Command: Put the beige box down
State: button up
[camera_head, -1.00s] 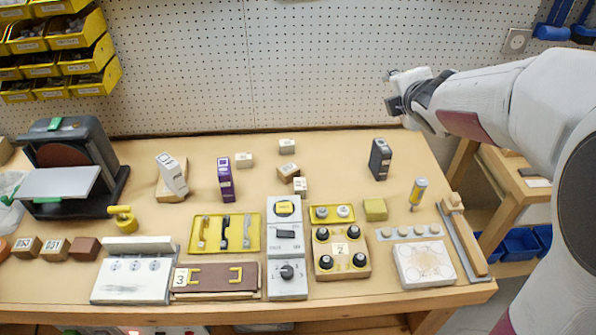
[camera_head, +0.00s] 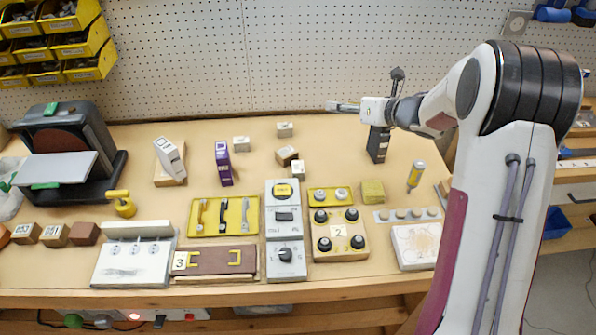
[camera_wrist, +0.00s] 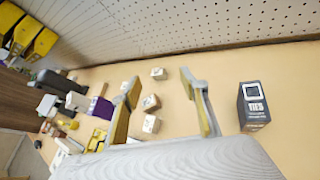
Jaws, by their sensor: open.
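My gripper (camera_head: 338,106) is in the air above the back right of the bench, pointing left in the head view. In the wrist view its two fingers (camera_wrist: 161,82) are spread apart with nothing held between them. Several small beige boxes stand on the bench to the left of and below the gripper: one at the back (camera_head: 285,130), one left of it (camera_head: 241,144), one in the middle (camera_head: 287,155) and one in front (camera_head: 298,170). I cannot tell which is the task's beige box. Some show between and beyond the fingers in the wrist view (camera_wrist: 158,73).
A dark box (camera_head: 378,145) stands just below my gripper. A purple box (camera_head: 223,163) and a white box on a wooden stand (camera_head: 170,157) are left. Switch panels (camera_head: 338,235) fill the front, a sander (camera_head: 70,150) the left. A pegboard (camera_head: 300,60) rises behind.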

notch_tip(320, 180, down, 8)
jog(key=s+a+n+g+y, duration=0.2)
jog(key=a+n+y, duration=0.1)
jog(key=n, duration=0.2)
jog(key=n+g+y, duration=0.2)
jog(key=n+g, duration=0.1)
jog(key=n, duration=0.2)
send_near(302, 167)
jog(key=shift+w+a+f, duration=0.2)
jog(key=shift+w+a, duration=0.35)
jog(key=shift+w, duration=0.3)
jog(key=shift+s+a+f+n+g+y, duration=0.1)
jog(key=shift+s+f+n+g+y, duration=0.2)
jog(key=shift+s+f+n, duration=0.15)
jog(key=shift+r, duration=0.1)
jog(key=shift+w, duration=0.1)
jog(key=shift+x, duration=1.3)
jog(key=shift+x, duration=2.6)
